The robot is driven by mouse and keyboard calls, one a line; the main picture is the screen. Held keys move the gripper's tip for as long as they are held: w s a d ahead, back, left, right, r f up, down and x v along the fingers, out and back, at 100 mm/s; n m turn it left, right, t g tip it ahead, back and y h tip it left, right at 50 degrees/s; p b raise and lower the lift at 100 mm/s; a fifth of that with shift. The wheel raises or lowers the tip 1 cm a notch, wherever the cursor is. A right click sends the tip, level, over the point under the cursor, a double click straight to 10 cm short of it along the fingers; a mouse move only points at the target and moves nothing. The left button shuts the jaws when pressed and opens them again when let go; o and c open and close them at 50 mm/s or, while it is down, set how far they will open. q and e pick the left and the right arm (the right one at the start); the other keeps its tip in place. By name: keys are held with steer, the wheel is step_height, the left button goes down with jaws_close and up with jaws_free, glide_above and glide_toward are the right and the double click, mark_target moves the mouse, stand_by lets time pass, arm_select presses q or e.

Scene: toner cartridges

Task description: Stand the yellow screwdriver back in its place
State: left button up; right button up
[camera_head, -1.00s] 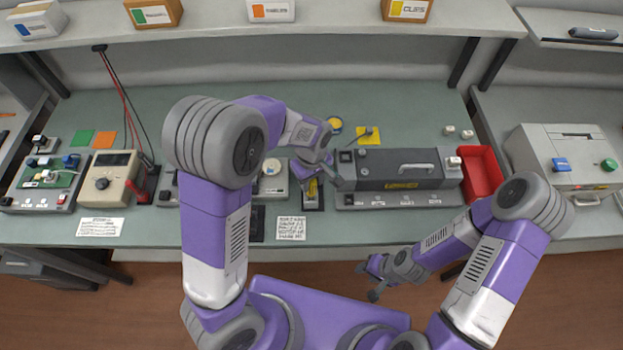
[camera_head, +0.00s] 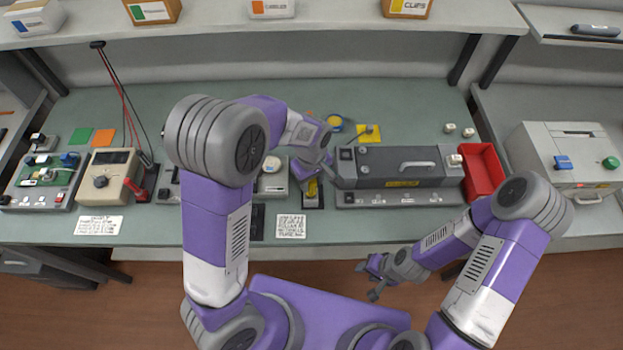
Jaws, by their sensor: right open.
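My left gripper (camera_head: 316,176) reaches down over a small dark stand (camera_head: 313,203) left of the long grey machine. A yellow patch (camera_head: 312,188) shows at the stand just under the gripper. It may be part of the yellow screwdriver, but it is too small and too covered to tell. The fingers are small and partly hidden by my wrist, so I cannot tell if they are shut on anything. My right gripper (camera_head: 374,279) is open and empty, in front of the bench over the floor.
The grey machine (camera_head: 400,167) with a handle stands right of the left gripper. A red bin (camera_head: 483,171) is beyond it. A beige meter (camera_head: 109,174) stands at left. The back of the bench is mostly clear.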

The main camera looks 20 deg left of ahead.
arm_select(q)
steer(key=o, duration=0.4)
steer(key=shift+o, duration=0.2)
step_height(320, 180, up, 8)
steer(key=shift+f+p, duration=0.2)
steer(key=shift+p, duration=0.4)
arm_select(e)
steer(key=shift+r, duration=0.65)
arm_select(q)
steer(key=shift+s, duration=0.1)
arm_select(e)
steer(key=shift+s, duration=0.1)
